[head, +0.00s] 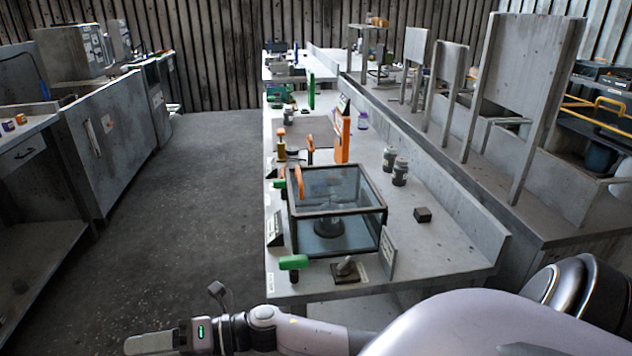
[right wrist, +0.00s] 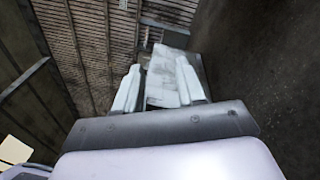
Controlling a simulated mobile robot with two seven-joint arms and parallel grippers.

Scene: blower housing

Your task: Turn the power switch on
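A small toggle-like lever on a dark base plate (head: 346,268) sits at the near end of the grey workbench, in front of the glass-walled housing (head: 336,205). It may be the power switch, but its on or off position cannot be told. My right gripper (head: 150,343) is at the lower left of the head view, out over the floor and apart from the bench. In the right wrist view its two pale fingers (right wrist: 158,88) stand apart with nothing between them. My left gripper is not in view.
A green-handled part (head: 293,262) is at the bench's near left corner. Orange clamps (head: 298,182), dark jars (head: 400,172) and a small dark block (head: 422,214) stand around the housing. Grey cabinets (head: 105,140) line the left. The floor (head: 190,200) between is clear.

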